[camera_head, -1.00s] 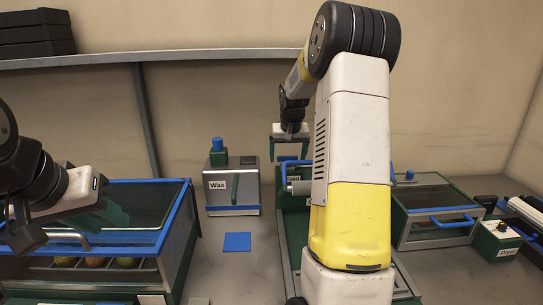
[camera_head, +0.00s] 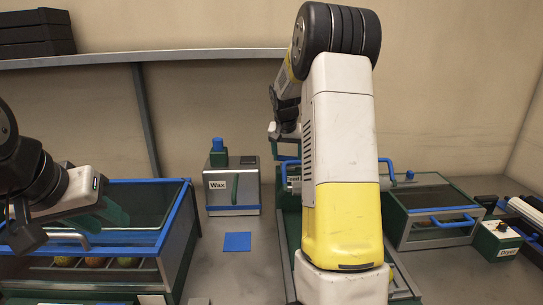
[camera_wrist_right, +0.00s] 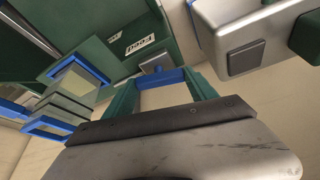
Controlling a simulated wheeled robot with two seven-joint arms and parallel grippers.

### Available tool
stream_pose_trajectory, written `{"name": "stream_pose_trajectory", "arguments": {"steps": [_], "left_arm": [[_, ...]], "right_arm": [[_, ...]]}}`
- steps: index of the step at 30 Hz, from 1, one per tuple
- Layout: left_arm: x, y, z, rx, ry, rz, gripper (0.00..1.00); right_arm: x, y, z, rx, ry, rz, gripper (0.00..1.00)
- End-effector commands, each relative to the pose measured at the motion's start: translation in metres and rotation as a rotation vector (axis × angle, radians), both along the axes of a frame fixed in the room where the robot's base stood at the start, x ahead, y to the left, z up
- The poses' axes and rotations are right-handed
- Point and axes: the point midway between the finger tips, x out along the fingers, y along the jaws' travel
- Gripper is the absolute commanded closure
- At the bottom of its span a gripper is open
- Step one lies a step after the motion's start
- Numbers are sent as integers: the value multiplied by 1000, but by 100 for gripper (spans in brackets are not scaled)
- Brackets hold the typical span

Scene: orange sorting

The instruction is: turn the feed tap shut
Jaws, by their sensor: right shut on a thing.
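The feed tap's blue handle (camera_wrist_right: 168,77) shows in the right wrist view, close to a white "Feed" label (camera_wrist_right: 140,44) on a green surface. My right gripper (camera_wrist_right: 160,84) has its green fingers on either side of the blue handle and is shut on it. In the head view my right gripper (camera_head: 286,155) is partly hidden behind my own right arm, and so is the tap. My left gripper (camera_head: 116,213) hangs over the blue-rimmed bin at the left, and its finger gap is not clear.
A grey "Wax" box (camera_head: 232,190) with a blue knob stands left of the right arm. A blue square (camera_head: 237,242) lies on the bench. The blue-rimmed bin (camera_head: 135,238) holds several fruits. A lidded box (camera_head: 420,236) and a "Dryer" box (camera_head: 497,246) stand at the right.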

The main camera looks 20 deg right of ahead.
Motion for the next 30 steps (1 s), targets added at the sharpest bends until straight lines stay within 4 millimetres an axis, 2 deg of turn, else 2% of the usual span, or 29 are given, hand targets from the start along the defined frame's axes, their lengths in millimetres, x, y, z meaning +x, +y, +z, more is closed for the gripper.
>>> {"name": "stream_pose_trajectory", "arguments": {"steps": [30], "left_arm": [[0,0,0,0,0,0,64]], "right_arm": [[6,4,0,-3,-2,-959,75]]}}
